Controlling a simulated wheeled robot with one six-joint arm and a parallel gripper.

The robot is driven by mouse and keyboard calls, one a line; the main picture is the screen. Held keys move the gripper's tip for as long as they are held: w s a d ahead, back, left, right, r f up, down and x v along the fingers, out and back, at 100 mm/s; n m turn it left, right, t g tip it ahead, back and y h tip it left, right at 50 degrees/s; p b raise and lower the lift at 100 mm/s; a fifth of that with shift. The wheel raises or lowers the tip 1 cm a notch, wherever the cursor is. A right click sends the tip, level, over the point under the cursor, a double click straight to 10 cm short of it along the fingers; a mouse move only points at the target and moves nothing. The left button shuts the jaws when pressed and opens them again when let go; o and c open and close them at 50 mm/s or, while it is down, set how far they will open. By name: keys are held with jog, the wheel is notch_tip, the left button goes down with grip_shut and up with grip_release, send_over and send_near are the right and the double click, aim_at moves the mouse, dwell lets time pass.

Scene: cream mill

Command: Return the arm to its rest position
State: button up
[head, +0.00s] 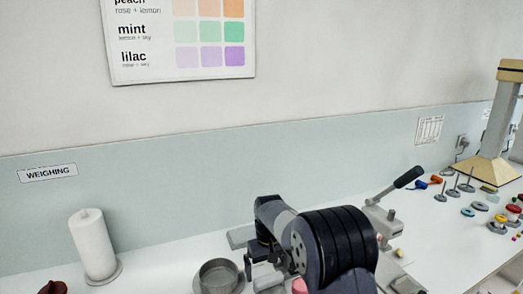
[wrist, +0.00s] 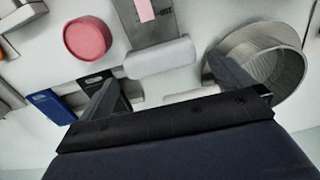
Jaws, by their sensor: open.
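My gripper (wrist: 163,76) is open in the wrist view, its two dark fingers wide apart with nothing held between them. In the head view my gripper (head: 258,258) points down over the white counter (head: 150,272), beside my bent black and grey arm. A grey round pan (head: 218,276) stands just left of it; it also shows in the wrist view (wrist: 285,68), partly behind the right finger. A pink round piece (wrist: 91,38) lies beyond the left finger. My arm hides part of the counter.
A paper roll (head: 92,245) stands at the left, near a dark red object (head: 53,287). A lever press (head: 385,215) stands right of my arm. Several small coloured parts and pegs lie farther right, by a tall hooded column (head: 497,130). A blue object (wrist: 50,106) lies left in the wrist view.

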notch_tip(320, 180, down, 2)
jog(key=shift+s, duration=0.1)
jog(key=shift+s+d+f, duration=0.1)
jog(key=shift+s+f, duration=0.05)
jog(key=shift+f, duration=0.15)
jog(key=shift+s+d+r+b, duration=0.1)
jog(key=shift+s+d+b, duration=0.15)
jog(key=shift+s, duration=0.4)
jog(key=shift+s+d+b, duration=0.2)
jog(key=shift+s+d, duration=0.05)
jog(key=shift+s, duration=0.35)
